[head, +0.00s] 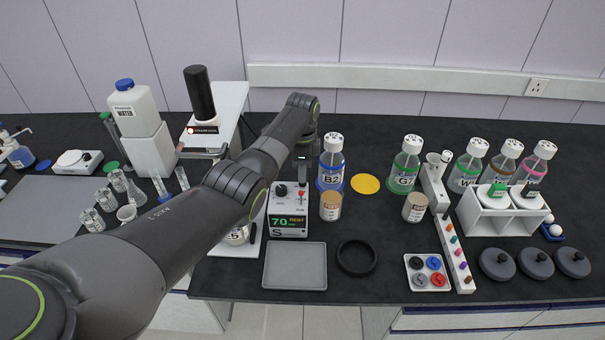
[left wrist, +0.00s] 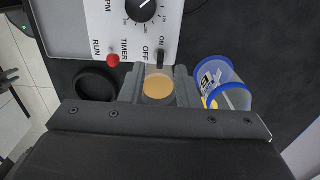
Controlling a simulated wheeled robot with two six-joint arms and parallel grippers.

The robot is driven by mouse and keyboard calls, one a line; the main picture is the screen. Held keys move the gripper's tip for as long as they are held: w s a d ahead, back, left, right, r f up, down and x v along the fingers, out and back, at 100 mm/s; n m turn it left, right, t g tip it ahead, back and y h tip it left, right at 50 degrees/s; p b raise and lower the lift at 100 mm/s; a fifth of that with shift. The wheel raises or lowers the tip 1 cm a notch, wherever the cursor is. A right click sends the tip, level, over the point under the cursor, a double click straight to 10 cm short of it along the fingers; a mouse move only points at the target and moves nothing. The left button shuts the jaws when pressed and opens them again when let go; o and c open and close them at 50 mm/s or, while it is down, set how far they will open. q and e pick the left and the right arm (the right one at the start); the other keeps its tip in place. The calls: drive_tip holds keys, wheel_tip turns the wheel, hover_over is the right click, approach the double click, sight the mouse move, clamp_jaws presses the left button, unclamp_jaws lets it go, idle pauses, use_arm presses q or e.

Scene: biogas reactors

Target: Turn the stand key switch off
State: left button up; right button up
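The stand's control box (head: 288,222), marked S with a lit green 70 display, stands at the table's middle. Its panel (left wrist: 112,22) in the left wrist view bears a black knob (left wrist: 141,9), a red-tipped toggle (left wrist: 113,60) by RUN/TIMER, and a small black switch (left wrist: 160,59) by OFF/ON. I cannot tell clearly which way the black switch points. My right gripper is out of view.
The blue-banded B2 bottle (head: 331,165) and a tan-lidded jar (head: 330,207) stand close right of the box. A grey tray (head: 295,267) and a black ring (head: 357,257) lie in front. The white stirrer stand (head: 226,107) rises behind left. My left forearm hides part of the left side.

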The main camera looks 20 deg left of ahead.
use_arm(q)
drive_tip(key=shift+f, duration=1.5)
drive_tip(key=shift+c, duration=0.4)
clamp_jaws()
